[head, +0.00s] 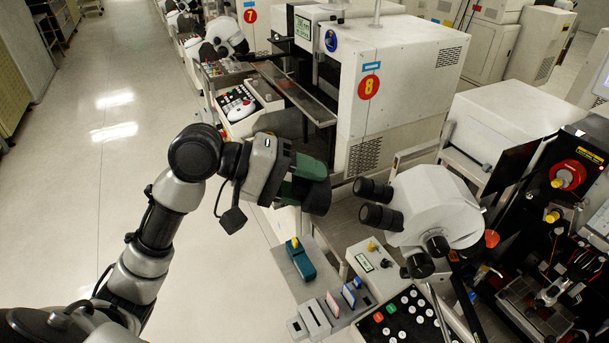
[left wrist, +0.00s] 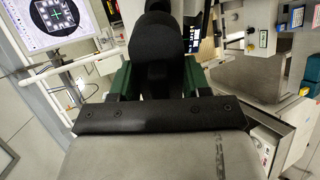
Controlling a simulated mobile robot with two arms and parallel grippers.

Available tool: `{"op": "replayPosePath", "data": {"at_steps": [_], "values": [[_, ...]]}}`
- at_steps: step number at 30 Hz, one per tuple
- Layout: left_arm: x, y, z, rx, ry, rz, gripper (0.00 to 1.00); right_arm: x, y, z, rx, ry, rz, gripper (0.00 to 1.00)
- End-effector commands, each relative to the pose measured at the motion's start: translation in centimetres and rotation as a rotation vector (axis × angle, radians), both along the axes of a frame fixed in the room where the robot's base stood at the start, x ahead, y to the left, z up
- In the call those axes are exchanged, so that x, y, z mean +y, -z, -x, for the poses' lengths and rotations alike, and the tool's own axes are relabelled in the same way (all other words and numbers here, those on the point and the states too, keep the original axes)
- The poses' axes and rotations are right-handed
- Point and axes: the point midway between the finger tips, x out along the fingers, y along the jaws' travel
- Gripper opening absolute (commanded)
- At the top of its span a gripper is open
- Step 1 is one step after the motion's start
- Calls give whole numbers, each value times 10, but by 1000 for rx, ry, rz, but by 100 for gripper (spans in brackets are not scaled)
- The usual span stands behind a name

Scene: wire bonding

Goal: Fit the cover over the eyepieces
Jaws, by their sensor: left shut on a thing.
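My left gripper (head: 302,180) has green fingers and is shut on a black cover (head: 317,196). In the left wrist view the black cover (left wrist: 160,62) stands between the green fingers. The two black eyepieces (head: 377,203) stick out to the left from the white microscope head (head: 437,205). The gripper and the cover are to the left of the eyepieces, with a gap between them in the head view. The eyepieces are bare. The cover's opening cannot be made out. My right gripper is not in view.
Below the eyepieces are a control panel with several buttons (head: 408,318) and a teal tool block (head: 300,260). A white machine marked 8 (head: 405,75) stands behind. A dark machine (head: 560,220) fills the right. A screen (left wrist: 60,22) shows in the left wrist view.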

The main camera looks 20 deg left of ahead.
Motion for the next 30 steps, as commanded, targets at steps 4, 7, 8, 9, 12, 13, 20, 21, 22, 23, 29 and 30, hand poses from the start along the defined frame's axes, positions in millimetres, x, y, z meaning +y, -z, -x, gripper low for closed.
{"op": "replayPosePath", "data": {"at_steps": [4, 7, 8, 9, 12, 13, 20, 21, 22, 23, 29, 30], "values": [[-12, 5, -7, 2, 1, 2, 24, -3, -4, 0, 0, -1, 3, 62], [-21, 9, -11, 3, 2, 1, 24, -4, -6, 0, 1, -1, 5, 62], [-24, 10, -12, 2, 1, 1, 24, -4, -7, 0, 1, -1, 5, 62], [-27, 11, -13, 2, 1, 2, 24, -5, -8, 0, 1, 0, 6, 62], [-34, 15, -17, 3, 1, 2, 24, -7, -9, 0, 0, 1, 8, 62], [-35, 16, -18, 3, 1, 2, 24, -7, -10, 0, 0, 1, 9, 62], [-45, 21, -23, 1, 2, 0, 24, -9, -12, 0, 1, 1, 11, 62], [-46, 22, -23, 1, 2, 0, 24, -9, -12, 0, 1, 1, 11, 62], [-47, 22, -23, 0, 1, 0, 24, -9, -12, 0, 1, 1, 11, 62], [-47, 22, -24, 0, 1, 0, 24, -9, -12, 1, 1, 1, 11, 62], [-47, 23, -24, 0, 0, 0, 24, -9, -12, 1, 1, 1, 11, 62], [-47, 23, -24, 0, 1, 0, 24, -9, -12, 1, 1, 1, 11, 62]]}}
